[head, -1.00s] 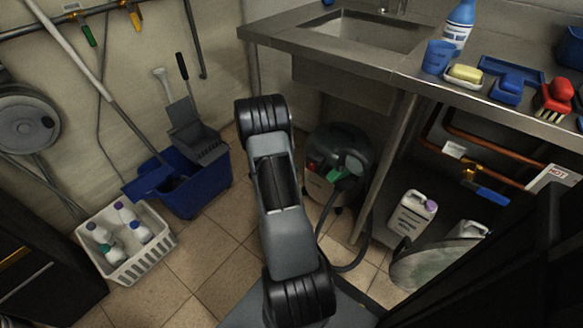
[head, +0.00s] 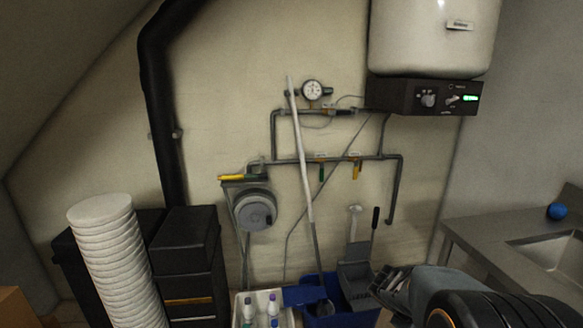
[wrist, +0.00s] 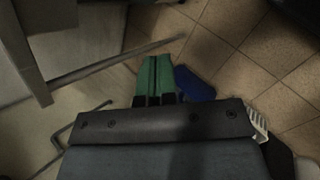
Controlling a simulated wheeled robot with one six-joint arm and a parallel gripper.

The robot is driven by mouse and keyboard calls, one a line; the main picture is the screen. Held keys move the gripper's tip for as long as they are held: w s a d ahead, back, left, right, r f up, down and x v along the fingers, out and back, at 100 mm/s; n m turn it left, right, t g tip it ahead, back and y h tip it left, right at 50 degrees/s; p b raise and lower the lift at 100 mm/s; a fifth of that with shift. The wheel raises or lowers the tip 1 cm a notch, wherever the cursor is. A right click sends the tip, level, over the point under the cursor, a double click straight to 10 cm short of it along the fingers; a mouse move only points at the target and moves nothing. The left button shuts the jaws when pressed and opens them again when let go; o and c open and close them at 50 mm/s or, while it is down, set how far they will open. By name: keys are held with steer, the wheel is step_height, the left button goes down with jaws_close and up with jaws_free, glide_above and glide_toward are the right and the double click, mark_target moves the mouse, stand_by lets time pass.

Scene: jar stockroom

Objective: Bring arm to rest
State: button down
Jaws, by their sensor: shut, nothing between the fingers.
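My gripper (wrist: 157,62) shows in the wrist view as two green fingers lying side by side with no gap, shut and empty. It points out over the tiled floor and touches nothing that I can see. My arm enters the head view at the lower right, in front of the mop bucket's right side and the sink counter.
A blue mop bucket (head: 343,315) and a white crate of bottles (head: 243,312) stand by the wall. A steel sink counter (head: 480,232) is at right. A stack of white tubs (head: 112,258) and black boxes (head: 187,250) stand at left. Tiled floor (wrist: 235,60) is clear.

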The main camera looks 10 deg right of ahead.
steer(key=s+a+r+m+t+y+p, duration=0.2)
steer(key=a+r+p, duration=0.4)
steer(key=a+r, duration=0.4)
steer(key=s+a+r+m+t+y+p, duration=0.2)
steer(key=a+r+y+p, duration=0.3)
steer(key=a+r, duration=0.5)
steer(key=shift+s+r+m+y+p, duration=0.4)
steer(key=shift+s+r+m+p, duration=0.2)
steer(key=shift+r+m, duration=0.3)
steer(key=shift+a, duration=0.1)
